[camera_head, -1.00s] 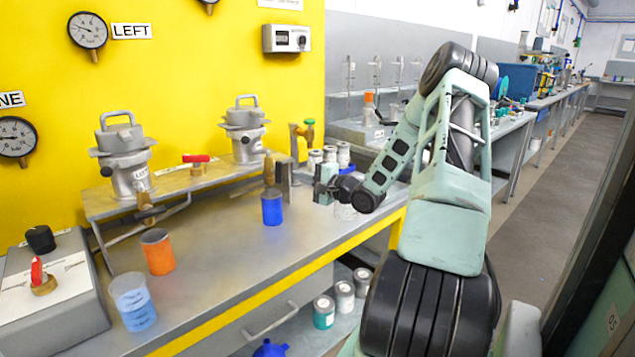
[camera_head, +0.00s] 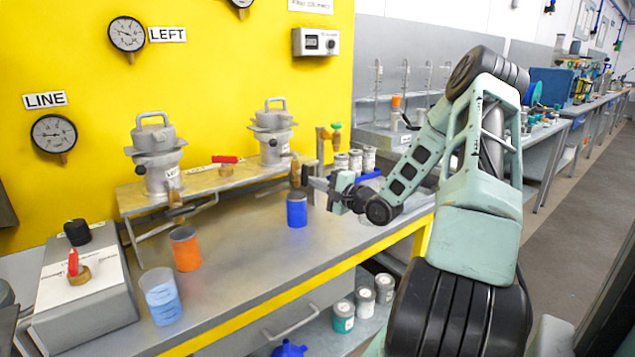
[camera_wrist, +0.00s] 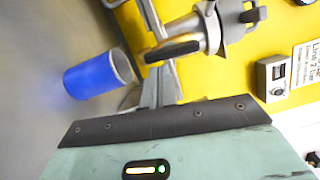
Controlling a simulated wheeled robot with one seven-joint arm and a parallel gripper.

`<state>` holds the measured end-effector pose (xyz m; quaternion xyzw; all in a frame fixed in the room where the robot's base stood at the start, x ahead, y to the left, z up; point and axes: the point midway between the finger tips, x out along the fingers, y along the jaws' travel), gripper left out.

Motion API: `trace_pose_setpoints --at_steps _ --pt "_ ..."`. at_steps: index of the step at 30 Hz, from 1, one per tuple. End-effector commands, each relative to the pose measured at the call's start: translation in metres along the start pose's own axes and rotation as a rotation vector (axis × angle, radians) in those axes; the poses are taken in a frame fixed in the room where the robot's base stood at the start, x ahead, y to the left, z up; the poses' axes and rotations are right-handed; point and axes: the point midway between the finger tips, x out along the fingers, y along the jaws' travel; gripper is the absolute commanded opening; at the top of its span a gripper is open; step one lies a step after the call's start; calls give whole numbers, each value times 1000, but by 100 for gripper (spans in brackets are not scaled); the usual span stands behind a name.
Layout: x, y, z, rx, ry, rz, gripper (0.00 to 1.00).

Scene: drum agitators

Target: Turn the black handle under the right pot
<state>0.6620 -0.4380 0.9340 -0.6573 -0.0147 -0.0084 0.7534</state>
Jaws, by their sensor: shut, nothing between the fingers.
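The right pot (camera_head: 272,138) is a grey lidded vessel on the raised metal shelf. Its outlet valve (camera_head: 294,174) hangs at the shelf's right end, above the blue cup (camera_head: 297,210). In the wrist view the black handle (camera_wrist: 172,51) shows as a dark elongated grip beside the pot's grey metal (camera_wrist: 205,28). My gripper (camera_head: 309,181) is shut and empty, just right of the valve. In the wrist view its fingers (camera_wrist: 158,82) point at the handle, with the tips close to it. I cannot tell whether they touch. The blue cup (camera_wrist: 100,75) is to their left.
The left pot (camera_head: 156,155) stands on the same shelf (camera_head: 205,187), with a red-handled valve (camera_head: 225,160) between the pots. An orange cup (camera_head: 185,249) and a clear cup with blue liquid (camera_head: 161,296) stand on the bench. Several small jars (camera_head: 355,160) stand behind my gripper.

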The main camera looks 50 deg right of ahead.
Motion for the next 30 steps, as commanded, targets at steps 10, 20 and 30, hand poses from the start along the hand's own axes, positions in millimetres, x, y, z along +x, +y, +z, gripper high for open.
trace_pose_setpoints --at_steps 10,20,30 --pt "0 0 1 50 0 -12 0" --pt "1 2 2 115 -1 -29 0" --pt "1 3 5 202 -1 -51 0"
